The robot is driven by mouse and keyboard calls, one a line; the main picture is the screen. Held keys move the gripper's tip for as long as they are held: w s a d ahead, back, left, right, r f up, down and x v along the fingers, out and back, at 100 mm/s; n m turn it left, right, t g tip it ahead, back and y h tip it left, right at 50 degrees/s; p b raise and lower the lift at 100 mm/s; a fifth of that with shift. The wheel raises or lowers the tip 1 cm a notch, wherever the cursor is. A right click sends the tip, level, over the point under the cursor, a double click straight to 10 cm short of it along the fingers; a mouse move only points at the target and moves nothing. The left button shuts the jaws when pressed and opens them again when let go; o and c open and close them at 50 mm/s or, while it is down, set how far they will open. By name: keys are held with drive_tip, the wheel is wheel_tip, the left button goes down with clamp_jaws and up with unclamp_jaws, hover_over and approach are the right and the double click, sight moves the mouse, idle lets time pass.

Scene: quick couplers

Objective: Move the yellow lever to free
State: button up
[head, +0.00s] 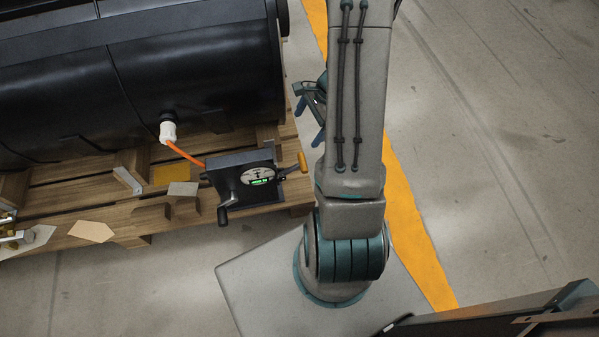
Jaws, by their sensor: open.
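The yellow lever (302,162) sticks up at the right end of a dark box (245,183) on the wooden pallet. The box has a round dial with a lit green display (262,181) and a black crank handle (223,212) at its left. The writing on the dial is too small to read. My gripper (309,116) shows partly behind my arm, above and a little right of the lever and apart from it. Its blue fingers are spread and look empty; part of the gripper is hidden by the arm.
An orange hose (185,153) runs from the box to a white coupler (168,131) on a large black tank (190,70). A yellow floor stripe (415,230) passes behind my arm.

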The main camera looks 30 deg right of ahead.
sight(304, 161)
drive_tip(key=f+m+b, duration=0.1)
drive_tip(key=f+b, duration=0.1)
drive_tip(key=f, duration=0.5)
drive_tip(key=a+f+m+b, duration=0.1)
drive_tip(key=f+b, duration=0.2)
drive_tip(key=f, duration=0.4)
drive_tip(key=a+f+b, duration=0.1)
drive_tip(key=f+b, duration=0.2)
drive_tip(key=f, duration=0.4)
drive_tip(key=shift+w+a+m, duration=0.1)
drive_tip(key=shift+w+m, duration=0.2)
drive_tip(key=shift+m, duration=0.1)
